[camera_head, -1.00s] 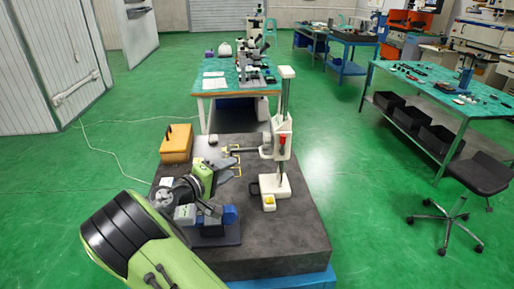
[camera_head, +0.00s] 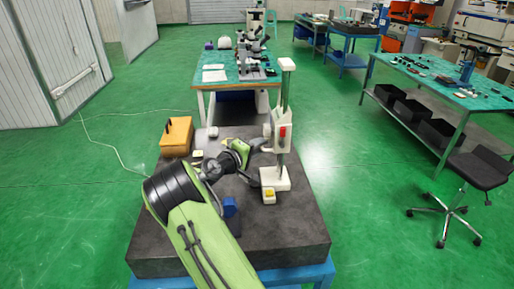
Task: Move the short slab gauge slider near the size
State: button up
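The slab gauge is a white stand with a tall post (camera_head: 285,95) and a white foot (camera_head: 275,178) on the dark stone slab. Its white slider (camera_head: 281,130), with a red part on its front, sits around mid-post. My green arm reaches over the slab from the front. My gripper (camera_head: 262,146) is at the left side of the slider, close to it. I cannot tell whether it touches. The fingers are small and mostly hidden by my arm, so their opening does not show.
An orange-brown box (camera_head: 176,136) stands at the slab's back left. A yellow-topped white block (camera_head: 269,196) is at the gauge's foot. A blue object (camera_head: 230,207) is partly hidden beside my arm. The slab's right side is clear. A turquoise table (camera_head: 225,72) stands behind.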

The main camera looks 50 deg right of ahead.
grip_shut()
notch_tip(320, 180, down, 4)
jog(key=b, duration=0.2)
jog(key=shift+b, duration=0.35)
jog(key=shift+r, duration=0.1)
jog(key=shift+o, duration=1.4)
grip_release()
jog(key=s+a+r, duration=0.1)
jog(key=a+r, duration=0.1)
jog(key=a, duration=1.3)
jog(key=shift+s+a+r, duration=0.3)
